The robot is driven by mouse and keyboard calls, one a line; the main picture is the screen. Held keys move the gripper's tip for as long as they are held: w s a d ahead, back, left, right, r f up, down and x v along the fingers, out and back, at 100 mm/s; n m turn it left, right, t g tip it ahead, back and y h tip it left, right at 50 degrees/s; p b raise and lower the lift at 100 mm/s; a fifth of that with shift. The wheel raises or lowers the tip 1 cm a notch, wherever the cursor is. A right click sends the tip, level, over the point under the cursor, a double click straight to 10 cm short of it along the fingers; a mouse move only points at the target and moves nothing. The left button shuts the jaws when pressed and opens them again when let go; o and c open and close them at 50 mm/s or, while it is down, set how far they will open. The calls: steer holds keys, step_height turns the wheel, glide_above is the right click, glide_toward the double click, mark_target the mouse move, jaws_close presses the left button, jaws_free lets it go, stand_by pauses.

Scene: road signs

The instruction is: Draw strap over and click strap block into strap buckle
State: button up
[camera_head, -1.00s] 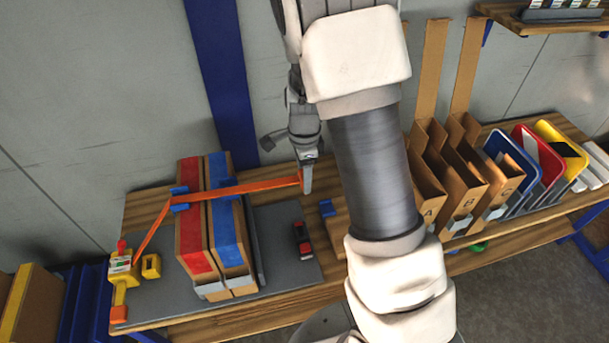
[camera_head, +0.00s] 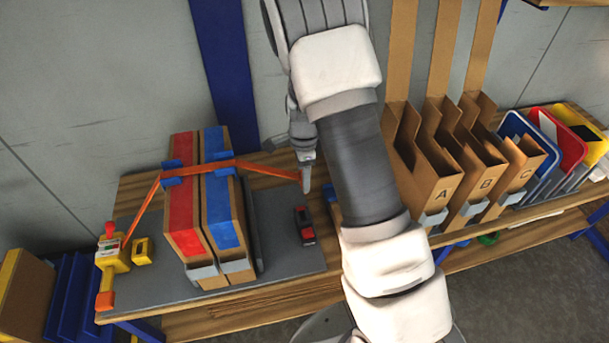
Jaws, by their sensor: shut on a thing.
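The orange strap (camera_head: 263,170) rises from a yellow strap holder (camera_head: 113,262) at the left. It crosses two upright boxes, one with a red top (camera_head: 183,215) and one with a blue top (camera_head: 218,205), and slopes down to the right into my gripper (camera_head: 306,182). My gripper is shut on the strap's end; the strap block there is mostly hidden by the fingers. A red and black piece, apparently the strap buckle (camera_head: 304,226), sits on the grey mat (camera_head: 279,254) below and in front of my gripper, apart from it.
Blue corner pieces (camera_head: 224,167) sit under the strap on the boxes. A small yellow block (camera_head: 142,251) stands left of them. Cardboard bins (camera_head: 434,185) stand close to the right of my arm, with coloured trays (camera_head: 573,150) beyond. A wall is behind the bench.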

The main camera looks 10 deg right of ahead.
steer(key=b, duration=0.9)
glide_above(302, 209)
steer(key=s, duration=0.2)
step_height(302, 209, down, 14)
steer(key=shift+s+a+f, duration=0.15)
steer(key=shift+f+b, duration=0.5)
steer(key=shift+f, duration=0.35)
steer(key=shift+f+b, duration=0.3)
steer(key=shift+f, duration=0.3)
steer(key=o, duration=1.1)
steer(key=shift+o, duration=0.2)
